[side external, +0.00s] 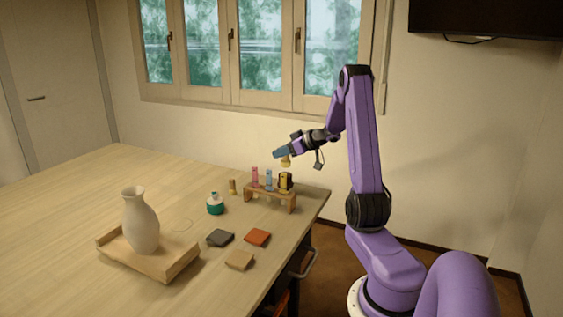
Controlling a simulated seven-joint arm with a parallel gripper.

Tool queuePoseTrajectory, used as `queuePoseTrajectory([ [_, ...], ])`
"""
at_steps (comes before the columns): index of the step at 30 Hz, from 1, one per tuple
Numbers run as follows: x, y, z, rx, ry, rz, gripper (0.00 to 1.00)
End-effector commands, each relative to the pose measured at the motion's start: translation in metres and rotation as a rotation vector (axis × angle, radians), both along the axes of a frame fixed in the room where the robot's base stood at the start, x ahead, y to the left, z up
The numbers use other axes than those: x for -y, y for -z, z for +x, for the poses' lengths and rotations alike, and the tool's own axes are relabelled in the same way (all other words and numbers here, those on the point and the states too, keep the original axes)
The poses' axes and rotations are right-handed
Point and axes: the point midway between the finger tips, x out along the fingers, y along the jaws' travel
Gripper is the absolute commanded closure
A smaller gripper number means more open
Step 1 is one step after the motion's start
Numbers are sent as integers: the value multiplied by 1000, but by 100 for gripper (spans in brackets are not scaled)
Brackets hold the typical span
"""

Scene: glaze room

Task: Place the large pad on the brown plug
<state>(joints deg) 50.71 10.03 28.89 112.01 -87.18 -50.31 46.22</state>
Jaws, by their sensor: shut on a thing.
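My gripper (283,153) is above the right end of a small wooden rack, shut on a small yellow-tan piece (286,162). The piece hangs below the fingers, apart from the rack; I cannot tell if it is the plug. A small brown-yellow cylinder (232,186) stands on the table left of the rack and may be the brown plug. Three flat square pads lie in front of the rack: dark grey (220,238), red-orange (257,237) and tan (239,261). They look similar in size, so I cannot tell which is the large pad.
The wooden rack (276,202) holds a pink tube (255,176), a blue tube (268,180) and a yellow-and-black one (285,181). A green-and-white jar (215,205) stands left of it. A white vase (141,222) stands on a wooden tray (170,268). The table's far left is clear.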

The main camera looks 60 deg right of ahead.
Motion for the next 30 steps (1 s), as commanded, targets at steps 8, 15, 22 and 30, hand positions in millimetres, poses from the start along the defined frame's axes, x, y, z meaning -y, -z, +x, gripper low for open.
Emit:
queuePoseTrajectory([
  [8,2,32,3,-1,0,4,100],
  [15,2,35,3,0,-1,0,100],
  [22,2,39,3,-1,0,2,100],
  [30,2,39,3,-1,0,1,56],
])
